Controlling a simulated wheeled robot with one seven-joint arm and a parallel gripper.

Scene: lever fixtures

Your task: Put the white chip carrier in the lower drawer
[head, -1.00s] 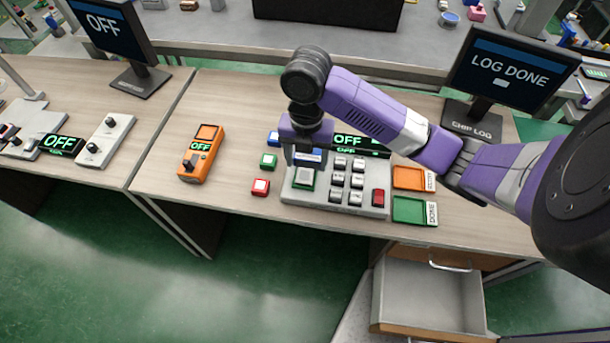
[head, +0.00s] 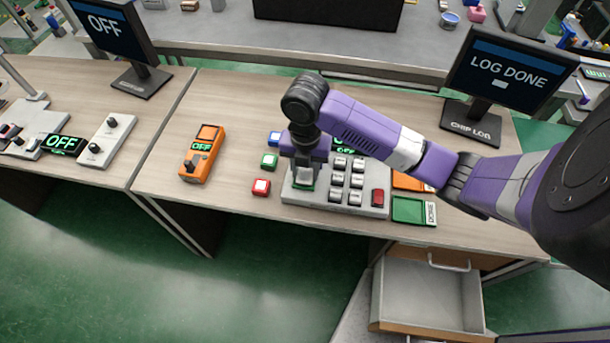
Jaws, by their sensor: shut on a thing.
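The white chip carrier (head: 305,175) sits in the green-edged socket at the left of the grey test fixture (head: 330,203). My gripper (head: 304,179) points straight down over that socket and is shut on the carrier, which its fingers partly hide. The carrier appears still at socket level. The lower drawer (head: 425,290) is pulled open under the right side of the bench and looks empty.
An orange meter (head: 201,153) lies farther left. Orange and green (head: 409,210) trays lie to the right. The monitor (head: 510,75) reads LOG DONE. The bench's front edge stands between fixture and drawer.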

